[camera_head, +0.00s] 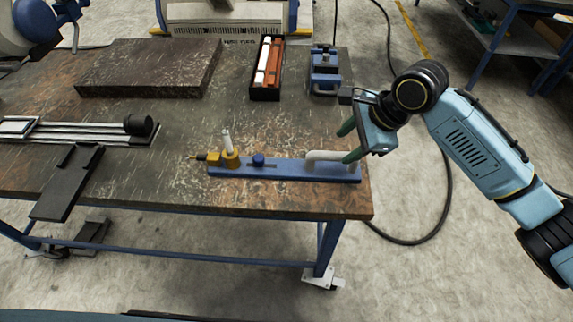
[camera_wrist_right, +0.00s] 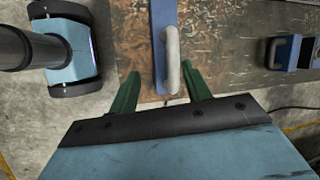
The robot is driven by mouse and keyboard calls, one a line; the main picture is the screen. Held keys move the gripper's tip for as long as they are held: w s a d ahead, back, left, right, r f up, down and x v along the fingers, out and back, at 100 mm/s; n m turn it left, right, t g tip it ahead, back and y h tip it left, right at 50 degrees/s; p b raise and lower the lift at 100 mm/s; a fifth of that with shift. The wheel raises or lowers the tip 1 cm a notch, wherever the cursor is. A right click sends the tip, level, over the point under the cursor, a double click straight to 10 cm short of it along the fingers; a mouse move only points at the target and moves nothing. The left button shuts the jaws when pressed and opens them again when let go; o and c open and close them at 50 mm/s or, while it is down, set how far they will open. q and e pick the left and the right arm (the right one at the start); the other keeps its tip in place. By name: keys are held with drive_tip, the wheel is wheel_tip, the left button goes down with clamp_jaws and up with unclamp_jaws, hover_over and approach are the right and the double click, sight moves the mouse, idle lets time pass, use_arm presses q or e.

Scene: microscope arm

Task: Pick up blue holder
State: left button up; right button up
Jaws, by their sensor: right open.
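The blue holder (camera_head: 285,170) is a long flat blue bar lying near the front right edge of the table. It carries a white handle (camera_head: 328,156) at its right end, and a yellow fitting (camera_head: 230,158) with a white upright pin and a blue knob toward its left. My right gripper (camera_head: 347,142) is open at the handle end. In the right wrist view the green fingers (camera_wrist_right: 160,72) are apart, on either side of the bar's end and the handle (camera_wrist_right: 173,62). I cannot tell whether they touch it. My left gripper is not in view.
The worn table (camera_head: 180,125) also bears a dark slab (camera_head: 150,68), a black box with white and orange items (camera_head: 267,70), a blue clamp-like device (camera_head: 324,70) and a railed black stand (camera_head: 80,130). The table's middle is clear.

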sight(325, 154)
drive_tip(key=w+f, duration=0.1)
drive_tip(key=f, duration=0.1)
drive_tip(key=w+a+f+m+b, duration=0.1)
drive_tip(key=f, duration=0.1)
drive_tip(key=w+a+f+m+b, duration=0.1)
drive_tip(key=f, duration=0.1)
drive_tip(key=shift+w+a+f, duration=0.1)
drive_tip(key=shift+a+f, duration=0.05)
drive_tip(key=shift+a, duration=0.1)
drive_tip(key=b+x, duration=0.1)
drive_tip(key=x, duration=0.2)
drive_tip(key=shift+w+a+f, duration=0.2)
drive_tip(key=shift+a+f, duration=0.2)
drive_tip(key=shift+f, duration=0.25)
drive_tip(key=c, duration=0.6)
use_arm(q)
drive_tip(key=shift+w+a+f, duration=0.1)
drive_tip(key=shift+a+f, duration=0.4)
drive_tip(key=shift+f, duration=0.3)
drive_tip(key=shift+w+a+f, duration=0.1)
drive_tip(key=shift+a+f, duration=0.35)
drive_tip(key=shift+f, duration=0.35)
use_arm(e)
clamp_jaws()
drive_tip(key=shift+w+r, duration=0.1)
drive_tip(key=shift+r, duration=0.05)
